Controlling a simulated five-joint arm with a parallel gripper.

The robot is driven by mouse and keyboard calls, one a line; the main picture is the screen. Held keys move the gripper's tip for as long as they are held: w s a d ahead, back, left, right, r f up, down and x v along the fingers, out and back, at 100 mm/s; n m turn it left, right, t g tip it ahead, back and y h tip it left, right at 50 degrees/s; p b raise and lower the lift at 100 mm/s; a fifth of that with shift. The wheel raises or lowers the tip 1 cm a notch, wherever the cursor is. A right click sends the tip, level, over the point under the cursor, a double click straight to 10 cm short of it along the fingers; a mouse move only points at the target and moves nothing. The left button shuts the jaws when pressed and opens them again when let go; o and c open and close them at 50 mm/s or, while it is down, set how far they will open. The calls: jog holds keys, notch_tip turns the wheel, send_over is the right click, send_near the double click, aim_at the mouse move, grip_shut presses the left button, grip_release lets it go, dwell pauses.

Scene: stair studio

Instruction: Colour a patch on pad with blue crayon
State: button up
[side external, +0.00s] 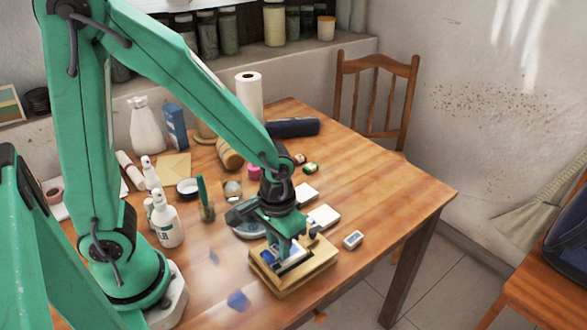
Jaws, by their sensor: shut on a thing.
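My gripper (284,262) points down over a wooden block or tray (318,266) near the table's front right. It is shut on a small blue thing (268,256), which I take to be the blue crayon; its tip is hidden. A pale, pad-like surface (296,262) lies on the wood under the jaws. I cannot tell if the crayon touches it, and any colour mark there is too small or hidden to see.
White blocks (323,216) and a small blue-and-white box (353,240) lie near my gripper. A spray bottle (166,222), a cup with a green item (206,210) and a paper roll (249,97) stand on the table. A blurred blue thing (238,300) is in front. The table's right side (400,195) is clear.

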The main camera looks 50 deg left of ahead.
jog(key=shift+s+r, duration=0.1)
jog(key=shift+s, duration=0.25)
jog(key=shift+r, duration=4)
jog(key=shift+w, duration=0.1)
